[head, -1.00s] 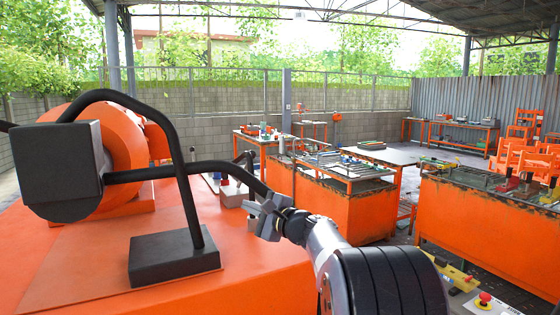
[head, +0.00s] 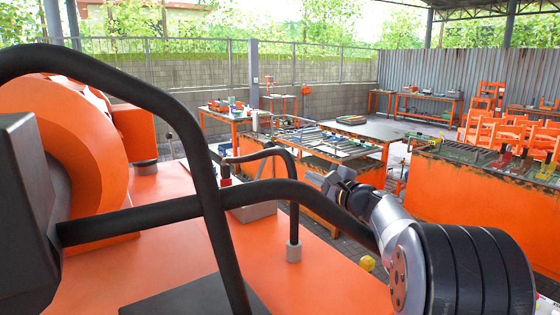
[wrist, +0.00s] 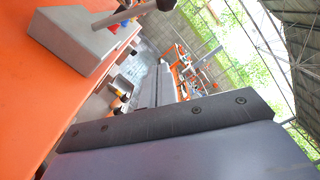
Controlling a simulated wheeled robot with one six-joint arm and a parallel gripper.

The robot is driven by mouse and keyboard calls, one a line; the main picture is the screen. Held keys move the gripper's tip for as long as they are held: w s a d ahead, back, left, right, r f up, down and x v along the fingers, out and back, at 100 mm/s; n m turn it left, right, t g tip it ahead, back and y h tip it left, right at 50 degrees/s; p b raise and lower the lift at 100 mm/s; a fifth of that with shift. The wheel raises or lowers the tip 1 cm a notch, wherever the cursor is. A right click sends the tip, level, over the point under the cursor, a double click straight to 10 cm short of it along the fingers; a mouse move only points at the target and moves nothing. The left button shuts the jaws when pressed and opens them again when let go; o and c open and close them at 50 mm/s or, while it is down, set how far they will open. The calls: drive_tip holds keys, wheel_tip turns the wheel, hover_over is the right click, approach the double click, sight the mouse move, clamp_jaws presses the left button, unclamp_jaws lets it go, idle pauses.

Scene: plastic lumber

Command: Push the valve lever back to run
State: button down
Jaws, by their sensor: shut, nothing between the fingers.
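A lever (wrist: 128,13) with a pale grey arm and a dark knob stands on a grey block (wrist: 72,45) in the wrist view; it looks like the valve lever. The knob is cut by the top edge. In the head view a grey block (head: 254,211) sits on the orange machine top, partly behind black pipes, and I cannot make out the lever's position there. My gripper (head: 328,181) is shut and empty, right of that block and apart from it. Its dark finger edge also crosses the wrist view (wrist: 160,124), with the lever beyond it at upper left.
Thick black pipes (head: 205,170) arch across the near side of the orange deck (head: 170,220). A thinner bent pipe (head: 293,215) stands close left of my gripper. Orange workbenches (head: 310,185) with tools lie beyond. A paved aisle runs between the benches.

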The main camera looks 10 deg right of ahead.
sight(260, 168)
drive_tip(key=shift+w+a, duration=0.1)
drive_tip(key=w+a+r+p, duration=0.2)
drive_tip(key=w+a+p, duration=0.4)
drive_tip(key=w+a, duration=0.1)
drive_tip(key=shift+w+a, duration=0.35)
drive_tip(key=shift+w, duration=0.25)
drive_tip(key=shift+s+a+r+n+b, duration=0.25)
drive_tip(key=shift+a+n+b, duration=0.25)
drive_tip(key=shift+b, duration=0.75)
drive_tip(key=s+a+r+n+b, duration=0.1)
drive_tip(key=s+a+n+b, duration=0.2)
drive_tip(key=a+n+b, duration=0.4)
drive_tip(key=n+b, duration=0.2)
drive_tip(key=b, duration=0.3)
drive_tip(key=shift+a+r, duration=0.25)
drive_tip(key=shift+a, duration=0.1)
drive_tip(key=shift+s+n, duration=0.1)
drive_tip(key=shift+n, duration=0.2)
